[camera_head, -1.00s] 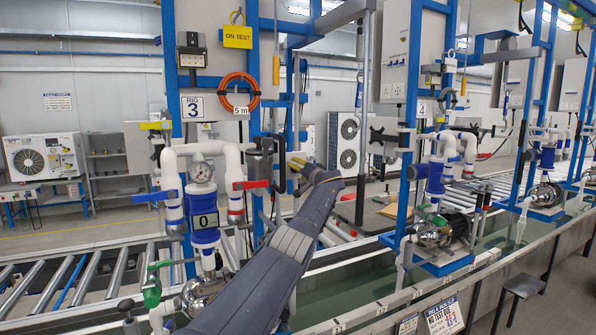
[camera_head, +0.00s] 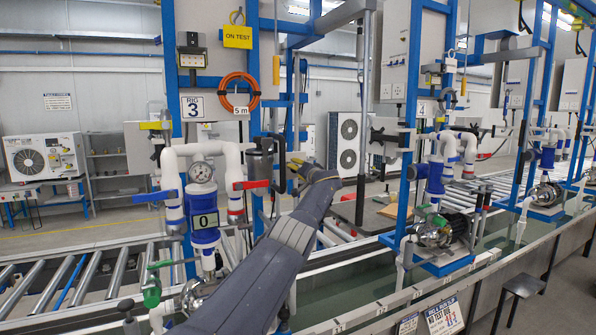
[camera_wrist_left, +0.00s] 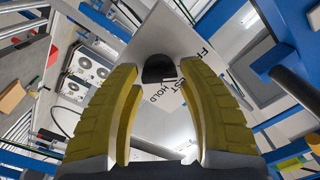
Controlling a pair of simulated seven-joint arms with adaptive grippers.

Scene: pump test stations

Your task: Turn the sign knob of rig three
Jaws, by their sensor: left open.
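In the left wrist view, a black knob (camera_wrist_left: 158,69) stands out from a white sign plate (camera_wrist_left: 158,35) with black lettering, of which "HOLD" is readable. My left gripper (camera_wrist_left: 160,76) is open, with its yellow-padded fingers on either side of the knob; contact cannot be told. In the head view my left gripper (camera_head: 295,164) is small at the end of the dark arm, right of rig three's pipework, and the knob there is not clearly visible. My right gripper is out of view.
An orange hose coil (camera_head: 239,93) and a yellow "ON TEST" tag (camera_head: 238,37) hang on rig three's blue frame. Its white pipes carry a gauge (camera_head: 201,172), a blue lever (camera_head: 155,196) and a red lever (camera_head: 251,185). A roller conveyor (camera_head: 105,269) runs behind.

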